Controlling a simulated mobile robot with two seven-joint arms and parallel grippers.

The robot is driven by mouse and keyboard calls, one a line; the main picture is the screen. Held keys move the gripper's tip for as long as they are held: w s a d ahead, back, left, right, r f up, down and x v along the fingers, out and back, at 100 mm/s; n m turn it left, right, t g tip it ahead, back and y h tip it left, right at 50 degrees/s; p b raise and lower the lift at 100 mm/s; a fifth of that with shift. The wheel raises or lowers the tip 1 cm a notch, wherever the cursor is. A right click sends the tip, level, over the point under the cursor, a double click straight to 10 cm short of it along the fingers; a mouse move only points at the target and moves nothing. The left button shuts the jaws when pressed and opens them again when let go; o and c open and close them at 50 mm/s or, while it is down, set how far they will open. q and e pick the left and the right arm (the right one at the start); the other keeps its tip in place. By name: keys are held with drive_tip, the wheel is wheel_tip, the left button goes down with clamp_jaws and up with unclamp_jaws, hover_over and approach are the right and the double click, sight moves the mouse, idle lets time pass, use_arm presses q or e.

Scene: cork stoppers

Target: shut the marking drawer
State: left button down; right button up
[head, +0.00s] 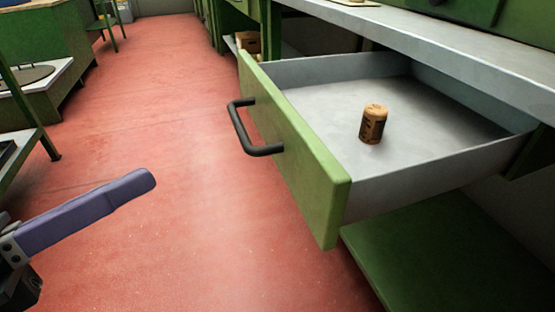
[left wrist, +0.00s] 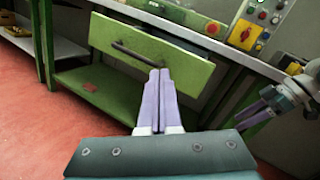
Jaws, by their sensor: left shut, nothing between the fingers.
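The drawer stands pulled out, with a green front (head: 300,160), grey metal walls and a black bar handle (head: 250,130). A cork stopper (head: 373,124) with dark markings stands upright inside it. My left gripper (head: 148,180) has purple fingers, is shut and empty, and is apart from the drawer, left of its front. In the left wrist view, the shut fingers (left wrist: 160,75) overlap the green drawer front (left wrist: 185,62), and the handle (left wrist: 132,53) shows to their left. My right gripper (left wrist: 255,116) shows partly at the right there; its jaw opening is unclear.
A grey worktop (head: 440,50) runs above the drawer. A green lower shelf (head: 430,255) lies beneath it. Red floor (head: 180,110) is clear left of the drawer front. Green benches (head: 40,90) stand at the left. A control panel (left wrist: 250,25) with buttons shows in the left wrist view.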

use_arm(q)
drive_tip(key=s+f+m+g+h+b, duration=0.1)
drive_tip(key=s+f+m+g+h, duration=0.2)
drive_tip(key=s+m+g, duration=0.45)
drive_tip(key=m+t, duration=0.1)
drive_tip(key=m, duration=0.1)
approach(324, 222)
drive_tip(key=x, duration=0.6)
drive_tip(key=shift+w+d+f, duration=0.1)
drive_tip(key=shift+d, duration=0.3)
use_arm(e)
drive_tip(key=shift+w+a+f, duration=0.1)
drive_tip(key=shift+f, duration=0.55)
drive_tip(key=shift+f, duration=0.1)
